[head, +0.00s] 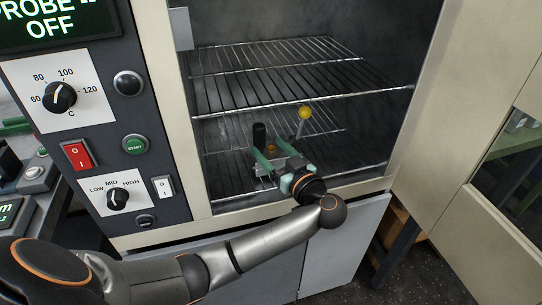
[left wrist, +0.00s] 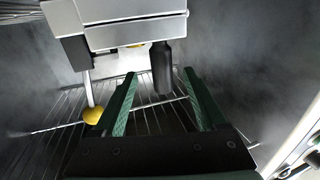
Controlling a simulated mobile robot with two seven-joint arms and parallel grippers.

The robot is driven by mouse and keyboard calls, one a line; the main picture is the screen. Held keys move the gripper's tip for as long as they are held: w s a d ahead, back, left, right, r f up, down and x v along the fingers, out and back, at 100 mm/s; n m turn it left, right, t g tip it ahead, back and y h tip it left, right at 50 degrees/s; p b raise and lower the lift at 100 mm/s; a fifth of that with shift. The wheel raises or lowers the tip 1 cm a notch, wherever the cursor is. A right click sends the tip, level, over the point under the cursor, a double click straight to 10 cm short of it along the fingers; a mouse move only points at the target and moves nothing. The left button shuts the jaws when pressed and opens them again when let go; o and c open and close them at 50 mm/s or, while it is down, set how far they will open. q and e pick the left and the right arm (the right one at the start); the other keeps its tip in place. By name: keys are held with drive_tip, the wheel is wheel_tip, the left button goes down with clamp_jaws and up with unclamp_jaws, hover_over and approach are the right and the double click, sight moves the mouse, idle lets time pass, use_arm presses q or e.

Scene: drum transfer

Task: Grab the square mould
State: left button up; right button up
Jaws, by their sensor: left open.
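The square mould (head: 264,170) is a pale metal block with an upright black handle (head: 259,134) and a rod ending in a yellow ball (head: 305,112). It is on the lower wire rack inside the open oven cabinet, partly hidden by my left gripper (head: 270,153). In the left wrist view the mould's block (left wrist: 120,25) fills the upper part, with the black handle (left wrist: 162,68) lined up between my open green fingers (left wrist: 160,76). I cannot tell whether the fingers are around the handle or just short of it. The yellow ball (left wrist: 93,115) is left of the fingers. My right gripper is not in view.
An upper wire rack (head: 290,80) spans the cabinet above my left gripper. The open door (head: 440,130) stands to the right. The control panel (head: 95,110) with knobs and switches is on the left. The lower rack (head: 225,190) has bare room around the mould.

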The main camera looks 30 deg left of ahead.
sight(263, 143)
use_arm(q)
drive_tip(key=x, duration=0.3)
drive_tip(key=b+x, duration=0.1)
drive_tip(key=x, duration=0.1)
drive_tip(key=shift+a+f, duration=0.2)
drive_tip(key=shift+f, duration=0.15)
clamp_jaws()
idle(1.0)
drive_tip(key=shift+r, duration=0.15)
